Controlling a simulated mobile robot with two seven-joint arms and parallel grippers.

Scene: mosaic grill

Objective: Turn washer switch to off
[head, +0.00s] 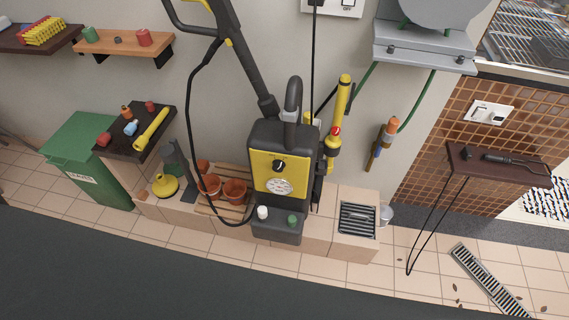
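The washer (268,140), a black and yellow upright machine, stands in the middle of the head view against the wall. A small black round knob with a light mark (279,166), apparently its switch, sits on the yellow front panel. The knob's exact setting is too small to read. A round pale dial or label (279,186) is just below it. Neither of my grippers is in view.
Clay pots (235,190) and a yellow round tool (165,185) sit left of the washer on a low ledge. A yellow lance (338,120) stands at its right. A black hose loops at its left. A dark surface fills the bottom; tiled floor shows at right.

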